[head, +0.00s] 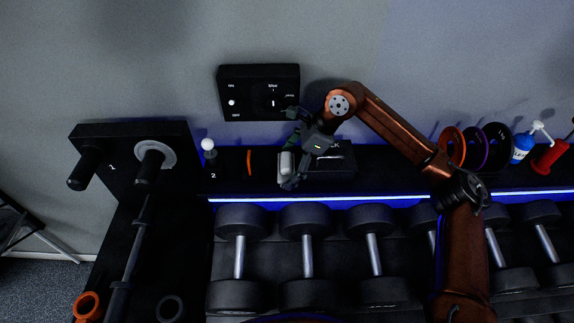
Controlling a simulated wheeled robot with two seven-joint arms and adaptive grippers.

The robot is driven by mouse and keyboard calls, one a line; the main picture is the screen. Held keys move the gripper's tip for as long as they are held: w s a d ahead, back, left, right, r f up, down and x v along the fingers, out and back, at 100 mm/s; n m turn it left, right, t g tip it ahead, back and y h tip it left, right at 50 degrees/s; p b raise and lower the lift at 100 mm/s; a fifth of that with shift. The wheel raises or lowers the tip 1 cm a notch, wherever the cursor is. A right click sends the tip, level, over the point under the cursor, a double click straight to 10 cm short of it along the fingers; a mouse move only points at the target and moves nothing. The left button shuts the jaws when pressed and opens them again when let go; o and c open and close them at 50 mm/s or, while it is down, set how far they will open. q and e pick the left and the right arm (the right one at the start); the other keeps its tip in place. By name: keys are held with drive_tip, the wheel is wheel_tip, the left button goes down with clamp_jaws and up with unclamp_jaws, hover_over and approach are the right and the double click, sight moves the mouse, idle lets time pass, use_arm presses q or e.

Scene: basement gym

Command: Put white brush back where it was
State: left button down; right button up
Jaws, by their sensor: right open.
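My right gripper (288,149) is open above the black shelf (228,179), its fingers spread and pointing left. A pale grey-white object (285,164), perhaps the white brush, is on the shelf beside the lower finger. I cannot tell if they touch, and the gripper hides part of this area. A small dark green thing (293,138) shows between the fingers. My left gripper is out of view.
A black switch panel (260,75) is on the wall above. A white-balled post (208,145) and an orange disc (249,162) stand left on the shelf. Dumbbells (305,220) fill the rack below.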

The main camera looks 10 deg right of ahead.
drive_tip(key=shift+r, duration=0.25)
drive_tip(key=p+v, duration=0.1)
drive_tip(key=v, duration=1.1)
drive_tip(key=shift+f, duration=0.1)
